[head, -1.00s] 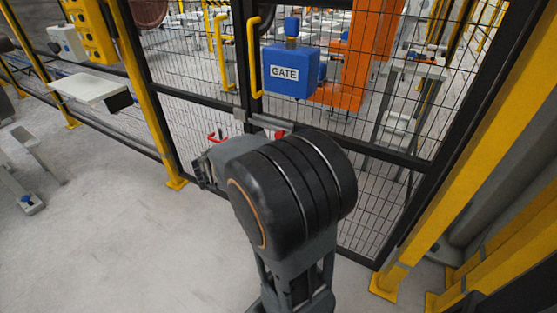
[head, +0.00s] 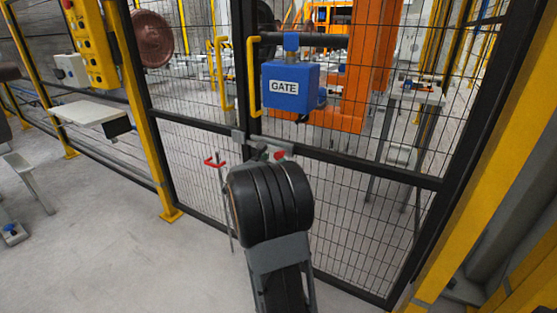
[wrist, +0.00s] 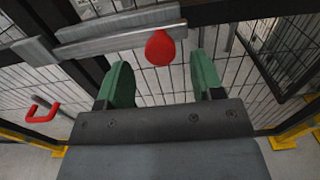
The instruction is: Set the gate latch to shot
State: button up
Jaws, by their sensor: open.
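The gate latch is a grey metal bar (wrist: 120,40) with a red knob (wrist: 160,48), mounted across the gate's dark middle rail. In the head view the red knob (head: 279,155) shows just above my arm, below the blue GATE box (head: 291,84). My gripper (wrist: 162,85) has two green fingers, open and empty, in the wrist view. The knob lies beyond the fingertips, roughly centred between them in the picture; I see no contact.
A red handle (head: 214,161) hangs left of the latch; it also shows in the wrist view (wrist: 41,110). Yellow pull handles (head: 254,76) stand above it. Black mesh gate panels and yellow posts (head: 150,120) surround it.

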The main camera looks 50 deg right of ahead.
aim_at(277, 157)
jog(key=shift+x, duration=2.15)
grip_shut()
